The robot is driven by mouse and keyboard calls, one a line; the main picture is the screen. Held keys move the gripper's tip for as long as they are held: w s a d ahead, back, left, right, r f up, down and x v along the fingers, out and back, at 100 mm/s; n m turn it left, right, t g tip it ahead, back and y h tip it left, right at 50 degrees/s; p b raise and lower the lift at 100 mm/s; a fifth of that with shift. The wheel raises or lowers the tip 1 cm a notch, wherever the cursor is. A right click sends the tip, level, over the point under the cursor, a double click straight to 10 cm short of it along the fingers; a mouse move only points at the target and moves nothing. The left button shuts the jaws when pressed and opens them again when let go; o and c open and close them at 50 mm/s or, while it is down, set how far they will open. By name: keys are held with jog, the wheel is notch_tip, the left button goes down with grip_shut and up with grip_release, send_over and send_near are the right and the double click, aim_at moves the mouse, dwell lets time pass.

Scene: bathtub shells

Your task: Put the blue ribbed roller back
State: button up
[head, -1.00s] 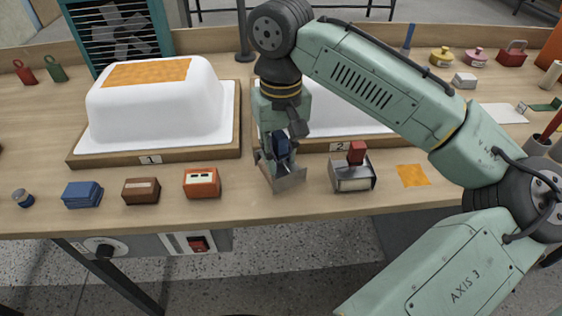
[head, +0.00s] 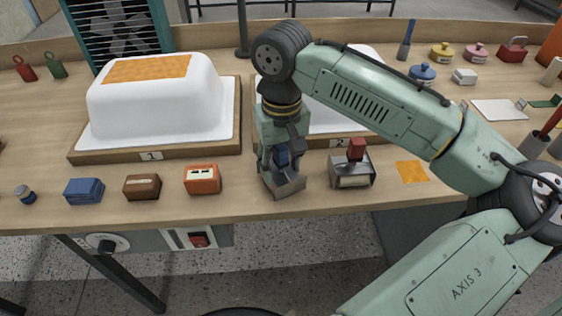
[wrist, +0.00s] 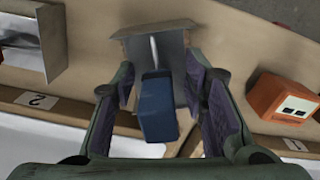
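The blue ribbed roller's blue handle (wrist: 158,105) stands between my fingers, with a pale rod running from it to a grey metal holder (wrist: 165,42). No ribbed surface shows. In the head view the blue handle (head: 282,158) is low in my gripper (head: 281,170), just above the grey holder (head: 289,188) near the table's front edge. My gripper (wrist: 162,95) is around the handle in the wrist view, with narrow gaps on both sides, so it looks open. The contact between roller and holder is partly hidden by my fingers.
A red-handled tool in a metal holder (head: 352,176) stands close to the right. An orange block (head: 202,180), brown block (head: 141,187) and blue block (head: 83,191) are to the left. White tub shells on wooden boards, numbered 1 (head: 150,156) and 2, stand behind.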

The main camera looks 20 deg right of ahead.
jog(key=shift+r, duration=0.1)
notch_tip(320, 180, up, 12)
jog(key=shift+r+b, duration=0.1)
jog(key=shift+b, duration=0.3)
dwell(0.3)
